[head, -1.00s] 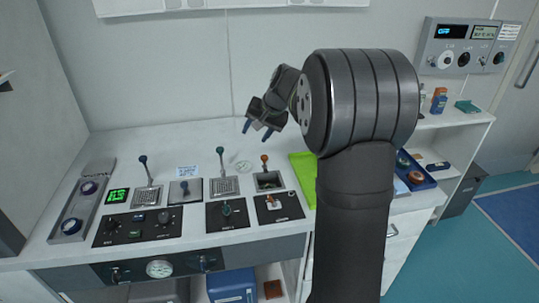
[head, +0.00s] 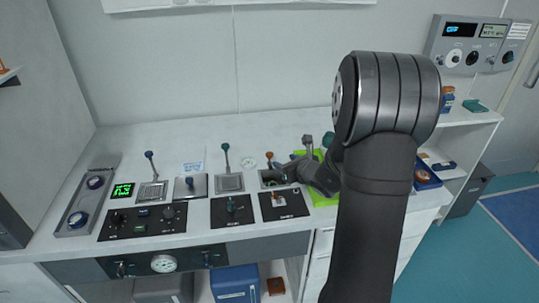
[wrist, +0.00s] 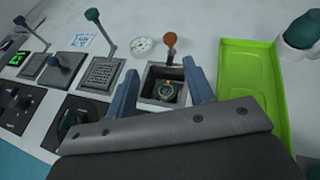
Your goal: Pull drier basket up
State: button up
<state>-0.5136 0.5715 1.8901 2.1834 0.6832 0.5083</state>
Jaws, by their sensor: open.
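A small square basket (wrist: 163,88) sits in the bench top, with a round dark part with a green centre inside. A thin upright handle with an orange knob (wrist: 170,39) rises at its back; the knob also shows in the head view (head: 269,155). My gripper (wrist: 163,80) is open and empty, its two blue fingers on either side of the basket, tilted low over it. In the head view my gripper (head: 277,174) partly hides the basket. I cannot tell whether the fingers touch anything. No readable label marks this as the drier basket.
A lime green tray (wrist: 255,110) lies just right of the basket. To the left stand a mesh-topped well (wrist: 101,74) with a dark-knobbed handle (head: 225,149), a similar one (head: 151,190) and black control panels (head: 142,222). The bench behind is mostly clear.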

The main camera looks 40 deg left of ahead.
aim_at(270, 154)
jog(key=shift+m+t+h, duration=0.3)
jog(key=shift+m, duration=0.5)
jog(key=x, duration=1.1)
jog(key=f+x, duration=0.1)
jog(key=x, duration=0.5)
jog(key=shift+w+d, duration=0.25)
jog(key=shift+d, duration=0.15)
jog(key=shift+r, duration=0.1)
grip_shut()
